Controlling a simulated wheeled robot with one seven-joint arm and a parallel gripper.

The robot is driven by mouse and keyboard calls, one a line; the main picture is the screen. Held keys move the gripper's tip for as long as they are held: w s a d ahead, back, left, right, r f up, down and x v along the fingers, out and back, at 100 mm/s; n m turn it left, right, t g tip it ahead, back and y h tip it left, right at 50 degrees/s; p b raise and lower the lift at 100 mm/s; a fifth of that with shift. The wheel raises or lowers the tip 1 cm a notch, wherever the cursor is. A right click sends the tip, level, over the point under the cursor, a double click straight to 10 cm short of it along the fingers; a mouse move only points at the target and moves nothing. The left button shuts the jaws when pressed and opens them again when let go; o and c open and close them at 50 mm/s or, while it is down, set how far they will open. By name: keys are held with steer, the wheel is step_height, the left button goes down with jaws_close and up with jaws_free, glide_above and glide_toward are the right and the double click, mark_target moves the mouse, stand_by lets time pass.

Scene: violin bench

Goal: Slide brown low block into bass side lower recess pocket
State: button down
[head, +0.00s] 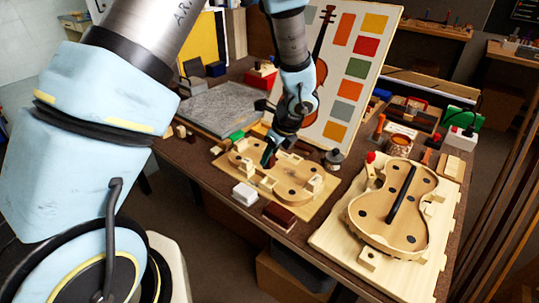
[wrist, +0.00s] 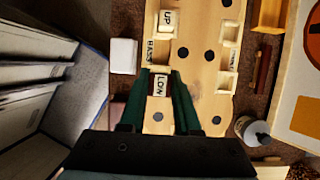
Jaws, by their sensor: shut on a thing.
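My gripper (wrist: 160,80) points down over the violin mould and is shut on the brown low block (wrist: 159,87), which bears a "LOW" label. It also shows in the head view (head: 268,158), close to the mould's near left side, where the block is hard to make out. The pale wooden mould (wrist: 195,70) has dark round holes and cut-out pockets. The "BASS" label (wrist: 150,50) is just above the fingertips in the wrist view. The fingers and block hide the bass side lower recess, so I cannot tell whether the block is inside it.
A pale block marked "UP" (wrist: 167,19) sits at the upper bass pocket. A white block (head: 245,193) and a dark brown box (head: 279,216) lie in front of the mould. A violin body (head: 385,215) on a board lies to the right. A small jar (head: 333,158) stands behind.

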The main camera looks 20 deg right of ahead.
steer(key=b, duration=0.4)
glide_above(265, 180)
steer(key=s, duration=0.1)
steer(key=shift+s+d+f, duration=0.1)
steer(key=shift+d+f, duration=0.15)
steer(key=shift+f, duration=1.05)
steer(key=shift+d+f, duration=0.2)
steer(key=shift+f, duration=1.1)
steer(key=shift+f+b, duration=0.6)
steer(key=shift+f, duration=0.45)
steer(key=c, duration=0.5)
jaws_free()
steer(key=shift+c, duration=0.2)
steer(key=shift+r, duration=0.1)
steer(key=v, duration=1)
steer(key=shift+r+b, duration=0.3)
steer(key=shift+b, duration=0.05)
steer(key=shift+s, duration=0.1)
